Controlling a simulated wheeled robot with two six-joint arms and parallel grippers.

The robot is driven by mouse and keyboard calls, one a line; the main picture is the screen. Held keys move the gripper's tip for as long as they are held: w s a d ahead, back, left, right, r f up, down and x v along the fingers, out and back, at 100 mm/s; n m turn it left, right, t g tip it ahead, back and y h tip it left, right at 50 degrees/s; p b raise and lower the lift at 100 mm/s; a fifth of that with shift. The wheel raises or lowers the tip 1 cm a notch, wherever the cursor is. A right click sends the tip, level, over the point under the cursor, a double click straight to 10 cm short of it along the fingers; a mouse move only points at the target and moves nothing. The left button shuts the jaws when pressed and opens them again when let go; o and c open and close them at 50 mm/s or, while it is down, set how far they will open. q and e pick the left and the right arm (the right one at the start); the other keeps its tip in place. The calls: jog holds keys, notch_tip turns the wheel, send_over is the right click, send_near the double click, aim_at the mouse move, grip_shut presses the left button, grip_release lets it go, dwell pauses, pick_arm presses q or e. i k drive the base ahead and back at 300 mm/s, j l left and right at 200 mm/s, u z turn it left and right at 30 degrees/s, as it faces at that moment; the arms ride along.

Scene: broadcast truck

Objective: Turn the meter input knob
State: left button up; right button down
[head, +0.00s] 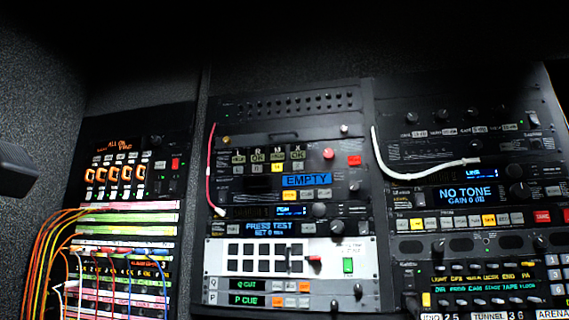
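The racks of equipment fill the middle and right of the head view. A narrow unit with a small blue "PGM" display (290,211) sits in the middle rack, with a dark round knob (319,210) just right of the display. Its labels are too small to read, so I cannot tell for sure that this is the meter input knob. A similar small display reading "LINE" (473,173) is in the right rack, with a dark knob (515,168) to its right. Neither of my grippers can be made out, and nothing touches these knobs.
A red cable (210,170) hangs down the middle rack's left side, ending near the PGM unit. A white cable (400,171) curves across the right rack. Orange cables (45,245) crowd the left patch panel. A dark block (16,170) juts in at the left edge.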

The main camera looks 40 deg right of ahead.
aim_at(328, 154)
jog(key=z, duration=1.4)
jog(key=l+z, duration=0.35)
jog(key=i+l+z, duration=0.1)
jog(key=z, duration=0.25)
